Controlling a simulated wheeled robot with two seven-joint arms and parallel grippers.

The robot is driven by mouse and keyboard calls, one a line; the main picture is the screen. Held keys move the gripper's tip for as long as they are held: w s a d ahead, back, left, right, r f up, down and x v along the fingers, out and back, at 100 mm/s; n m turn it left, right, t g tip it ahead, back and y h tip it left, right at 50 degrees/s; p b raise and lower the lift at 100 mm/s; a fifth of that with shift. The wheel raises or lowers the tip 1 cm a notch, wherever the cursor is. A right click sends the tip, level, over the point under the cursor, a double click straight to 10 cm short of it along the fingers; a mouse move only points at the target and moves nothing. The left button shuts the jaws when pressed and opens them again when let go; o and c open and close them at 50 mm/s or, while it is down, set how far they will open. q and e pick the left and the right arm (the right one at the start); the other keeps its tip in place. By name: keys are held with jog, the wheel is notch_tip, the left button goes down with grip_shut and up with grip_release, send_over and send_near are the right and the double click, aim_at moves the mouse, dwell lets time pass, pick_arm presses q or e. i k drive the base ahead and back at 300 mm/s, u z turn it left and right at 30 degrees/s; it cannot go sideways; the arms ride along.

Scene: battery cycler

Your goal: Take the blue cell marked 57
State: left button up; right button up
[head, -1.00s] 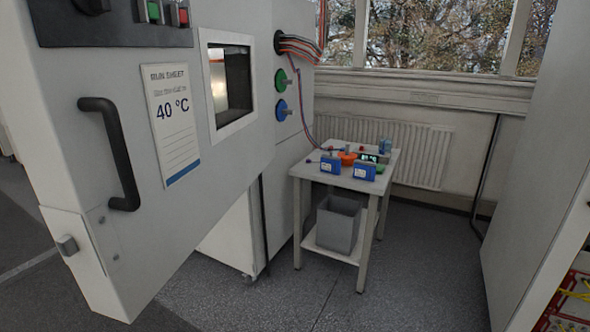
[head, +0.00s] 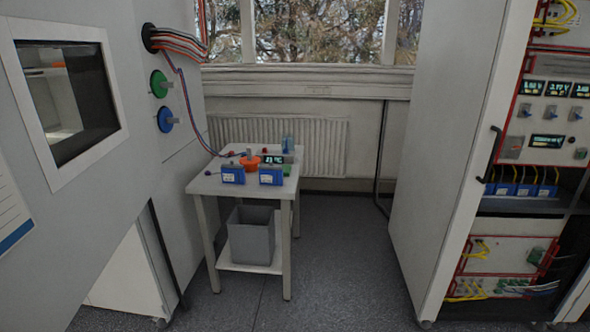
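Two blue cells with white labels stand on a small white table: a left blue cell (head: 232,175) and a right blue cell (head: 270,176). More blue cells (head: 505,189) stand in a row on a shelf of the rack at the right, with yellow leads above them. The markings on all of them are too small to read, so I cannot tell which is 57. Neither of my grippers is in view.
The table (head: 205,187) also holds an orange item (head: 250,161) and a small display (head: 273,160). A grey bin (head: 251,235) stands on its lower shelf. A large white chamber (head: 95,190) fills the left. A tall white panel (head: 445,130) flanks the rack. Floor between is clear.

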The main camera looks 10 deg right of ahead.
aim_at(230, 176)
jog(key=z, duration=0.5)
jog(key=i, duration=1.5)
jog(key=u, duration=1.1)
jog(key=i, duration=0.6)
jog(key=u, duration=0.65)
